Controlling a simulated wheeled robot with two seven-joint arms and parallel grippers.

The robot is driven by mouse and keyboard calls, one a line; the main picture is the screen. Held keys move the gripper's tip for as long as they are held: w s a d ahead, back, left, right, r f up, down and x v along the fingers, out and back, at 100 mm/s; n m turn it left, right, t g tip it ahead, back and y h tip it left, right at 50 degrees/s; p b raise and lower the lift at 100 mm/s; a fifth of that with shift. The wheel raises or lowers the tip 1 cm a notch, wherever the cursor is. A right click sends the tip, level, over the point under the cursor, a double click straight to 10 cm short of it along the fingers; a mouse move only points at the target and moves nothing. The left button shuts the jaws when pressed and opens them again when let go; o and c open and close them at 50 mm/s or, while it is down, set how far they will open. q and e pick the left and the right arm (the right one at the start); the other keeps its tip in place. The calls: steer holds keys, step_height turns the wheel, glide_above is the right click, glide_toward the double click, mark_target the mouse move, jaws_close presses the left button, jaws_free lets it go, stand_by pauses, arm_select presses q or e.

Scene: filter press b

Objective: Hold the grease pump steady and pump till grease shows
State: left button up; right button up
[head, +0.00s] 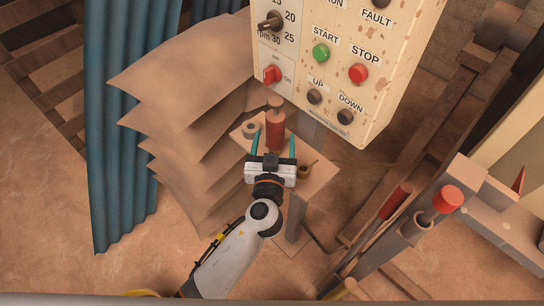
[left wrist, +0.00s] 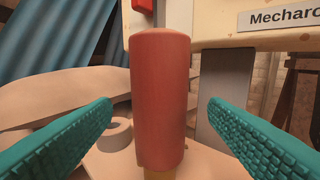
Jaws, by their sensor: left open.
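A red cylinder (head: 275,131), which looks like the grease pump's body, stands upright on a small stand (head: 318,178). In the left wrist view the red cylinder (left wrist: 161,100) fills the middle, with a yellowish part just showing under it. My left gripper (head: 273,146) is open, its teal fingers pointing at the cylinder. In the wrist view its fingers (left wrist: 160,103) lie to the left and right of the cylinder with a gap on each side. I see no grease. My right gripper is not in view.
A control panel (head: 340,60) with buttons hangs just behind the stand. Stacked brown sheets (head: 190,75) and a blue corrugated curtain (head: 122,130) are at left. A tape-like ring (head: 251,130) and a small brown pot (head: 306,171) sit on the stand. Red-tipped levers (head: 447,198) stand at right.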

arm_select(q)
steer(key=w, duration=0.6)
steer(key=shift+d, duration=0.25)
steer(key=c, duration=1.3)
